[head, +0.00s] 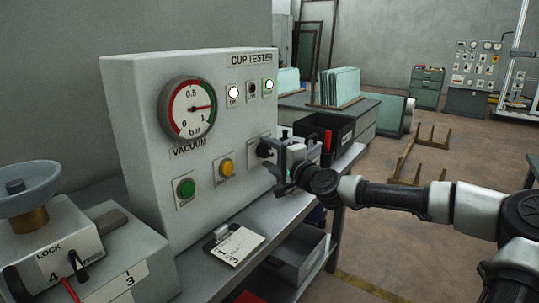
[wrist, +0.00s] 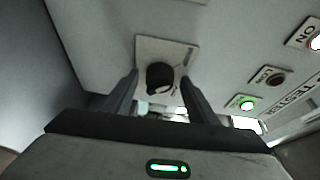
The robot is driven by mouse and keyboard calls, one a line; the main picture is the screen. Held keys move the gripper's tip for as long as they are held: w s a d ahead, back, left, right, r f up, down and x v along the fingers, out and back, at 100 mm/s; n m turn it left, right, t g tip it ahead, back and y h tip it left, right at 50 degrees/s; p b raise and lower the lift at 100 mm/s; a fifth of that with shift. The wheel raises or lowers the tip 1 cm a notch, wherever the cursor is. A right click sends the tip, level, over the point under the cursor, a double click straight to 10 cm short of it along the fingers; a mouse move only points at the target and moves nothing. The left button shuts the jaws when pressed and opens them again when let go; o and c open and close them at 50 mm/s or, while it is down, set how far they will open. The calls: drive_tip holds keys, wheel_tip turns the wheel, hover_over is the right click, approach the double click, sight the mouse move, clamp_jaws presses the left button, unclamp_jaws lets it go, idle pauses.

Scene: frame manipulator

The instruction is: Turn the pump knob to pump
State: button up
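The pump knob (head: 264,148) is a black rotary knob on a pale square plate, low on the right of the grey cup tester panel (head: 130,100). In the wrist view the knob (wrist: 160,77) shows between my two fingers, with a gap on each side. My gripper (head: 280,172) is open and empty, close in front of the panel by the knob; it also shows in the wrist view (wrist: 159,78). The arm comes in from the right. The plate's lettering is partly hidden or too small to read, so I cannot tell the knob's setting.
A vacuum gauge (head: 188,108), a green button (head: 185,188) and an orange button (head: 226,167) are on the panel. A green lamp (head: 268,86) is lit. A black bin (head: 325,135) stands right behind my gripper. A lock unit (head: 75,245) is at front left.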

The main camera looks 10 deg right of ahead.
drive_tip(key=shift+s+d, duration=0.1)
drive_tip(key=p+v, duration=0.3)
drive_tip(key=v, duration=1.4)
drive_tip(key=shift+s, duration=0.15)
